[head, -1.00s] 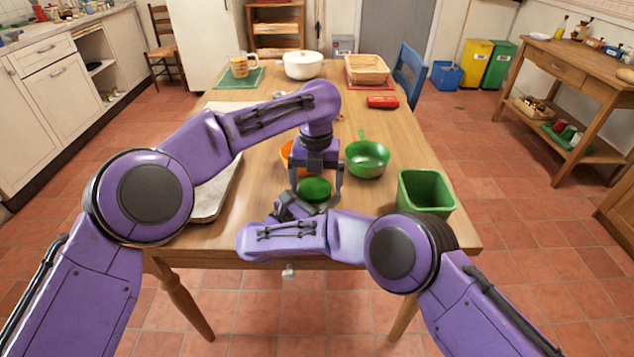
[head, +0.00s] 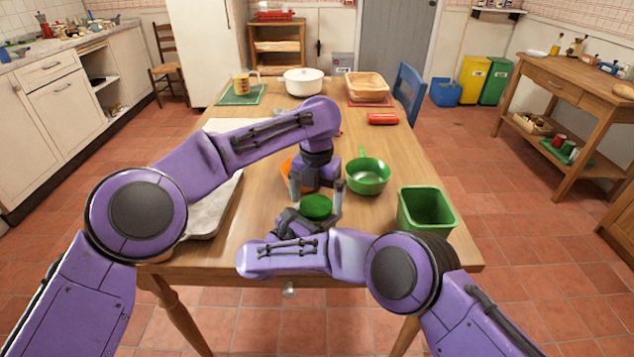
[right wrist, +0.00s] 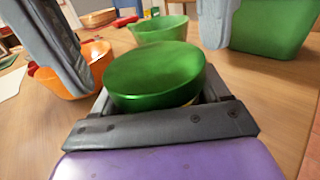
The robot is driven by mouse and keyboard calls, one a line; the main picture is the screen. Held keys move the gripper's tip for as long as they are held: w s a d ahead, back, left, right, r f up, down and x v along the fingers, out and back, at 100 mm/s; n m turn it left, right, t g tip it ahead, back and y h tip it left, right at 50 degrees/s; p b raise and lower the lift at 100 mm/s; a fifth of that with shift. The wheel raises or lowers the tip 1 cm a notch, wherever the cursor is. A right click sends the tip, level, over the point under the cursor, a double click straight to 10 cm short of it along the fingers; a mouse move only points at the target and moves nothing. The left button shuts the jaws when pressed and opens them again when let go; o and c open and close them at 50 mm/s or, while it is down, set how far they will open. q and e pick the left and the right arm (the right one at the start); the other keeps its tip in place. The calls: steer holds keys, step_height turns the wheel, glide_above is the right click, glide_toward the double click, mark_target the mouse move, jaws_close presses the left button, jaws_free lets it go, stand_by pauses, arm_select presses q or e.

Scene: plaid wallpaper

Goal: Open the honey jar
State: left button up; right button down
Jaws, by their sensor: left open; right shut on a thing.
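The honey jar shows mainly as its round green lid (head: 316,207), near the front middle of the table; its body is mostly hidden. In the right wrist view the lid (right wrist: 155,75) sits on the jar, slightly tilted in the picture, with a thin pale strip beneath its edge. My right gripper (head: 300,222) is shut on the jar below the lid. My left gripper (head: 316,200) is open above it, one finger to each side of the lid. The right wrist view shows its grey fingers beyond the lid, with no clear contact.
An orange bowl (right wrist: 82,75) and a green handled bowl (head: 368,177) stand just behind. A green bin (head: 425,210) is at the right front edge. A pale tray (head: 212,205) lies left under my left arm. A red object (head: 383,119) and a white pot (head: 303,82) are farther back.

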arm_select(q)
steer(key=shift+f, duration=0.5)
steer(key=c, duration=1)
steer(key=n, duration=0.3)
steer(key=shift+n, duration=0.3)
steer(key=shift+c, duration=0.2)
steer(key=o, duration=1)
steer(key=shift+o, duration=0.2)
steer(key=shift+r, duration=0.1)
